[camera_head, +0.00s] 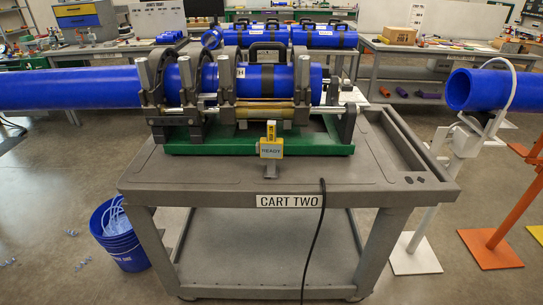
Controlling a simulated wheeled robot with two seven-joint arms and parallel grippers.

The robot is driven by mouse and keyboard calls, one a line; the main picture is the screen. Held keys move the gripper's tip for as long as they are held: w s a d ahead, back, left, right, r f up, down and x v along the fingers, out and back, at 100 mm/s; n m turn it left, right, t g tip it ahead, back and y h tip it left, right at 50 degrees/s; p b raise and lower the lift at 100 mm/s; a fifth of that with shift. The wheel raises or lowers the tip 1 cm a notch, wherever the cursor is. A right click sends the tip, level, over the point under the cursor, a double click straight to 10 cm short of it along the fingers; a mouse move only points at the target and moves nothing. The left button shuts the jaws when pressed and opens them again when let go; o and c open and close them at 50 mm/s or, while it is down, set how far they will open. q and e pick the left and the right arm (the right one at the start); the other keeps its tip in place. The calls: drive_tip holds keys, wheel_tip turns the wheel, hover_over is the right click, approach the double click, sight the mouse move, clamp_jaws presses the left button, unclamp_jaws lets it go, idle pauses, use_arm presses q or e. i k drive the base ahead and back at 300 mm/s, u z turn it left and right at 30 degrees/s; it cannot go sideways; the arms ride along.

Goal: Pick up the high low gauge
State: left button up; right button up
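A small upright device (271,138) with a grey top and a yellow body stands at the front middle of the grey cart, before the green base. A label reading READY shows on its lower part. It may be the high low gauge, but I cannot tell for sure. The cart (220,188) is marked CART TWO. On it, a clamp machine (196,132) on a green base (195,149) holds blue pipe (75,90). Neither of my grippers is in view.
A black cable (315,240) hangs over the cart's front edge. A blue bucket (119,237) stands on the floor at left. Another blue pipe (485,89) rests on a white stand (455,165) at right, near an orange stand (500,220). The cart's front top is mostly clear.

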sight(270, 147)
drive_tip(key=k, duration=0.6)
drive_tip(key=u, duration=0.8)
drive_tip(key=i, duration=1.5)
drive_tip(key=z, duration=0.85)
